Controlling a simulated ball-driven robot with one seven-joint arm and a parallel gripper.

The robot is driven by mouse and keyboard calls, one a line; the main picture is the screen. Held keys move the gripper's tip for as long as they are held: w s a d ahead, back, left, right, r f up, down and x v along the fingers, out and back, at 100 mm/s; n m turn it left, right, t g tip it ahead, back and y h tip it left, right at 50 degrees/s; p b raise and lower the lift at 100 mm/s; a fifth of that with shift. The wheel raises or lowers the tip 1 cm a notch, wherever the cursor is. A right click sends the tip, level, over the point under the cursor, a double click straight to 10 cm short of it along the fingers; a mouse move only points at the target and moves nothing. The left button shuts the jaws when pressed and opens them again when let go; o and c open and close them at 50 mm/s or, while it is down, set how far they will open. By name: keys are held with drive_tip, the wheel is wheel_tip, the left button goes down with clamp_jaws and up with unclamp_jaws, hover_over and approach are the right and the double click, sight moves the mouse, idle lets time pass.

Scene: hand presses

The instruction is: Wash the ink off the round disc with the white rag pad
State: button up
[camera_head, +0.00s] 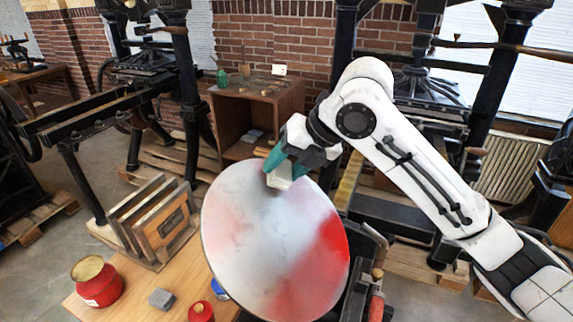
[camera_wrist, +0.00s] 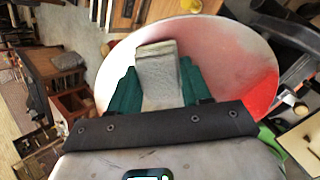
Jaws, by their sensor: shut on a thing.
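The round disc (camera_head: 275,245) stands tilted in the middle of the head view. Red ink covers its right side, strongest near the right edge, with a fainter red patch at the upper left. Its middle is pale grey-white with faint smudges. My gripper (camera_head: 282,172) is at the disc's upper edge, shut on the white rag pad (camera_wrist: 160,72). The pad is a pale block between the green fingers in the wrist view. In the head view the pad is at the disc's upper face; I cannot tell whether it touches. The disc (camera_wrist: 225,50) lies behind the pad in the wrist view.
A wooden table (camera_head: 135,297) at the lower left carries a red pot (camera_head: 97,284), a grey block (camera_head: 161,298), a red jar (camera_head: 201,312) and a wooden rack (camera_head: 150,222). A wooden cabinet (camera_head: 229,125) stands behind the disc. Black presses stand at left and right.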

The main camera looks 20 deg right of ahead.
drive_tip(key=shift+w+a+f+b, duration=0.25)
drive_tip(key=shift+f+b, duration=0.2)
drive_tip(key=shift+f, duration=0.05)
idle(0.4)
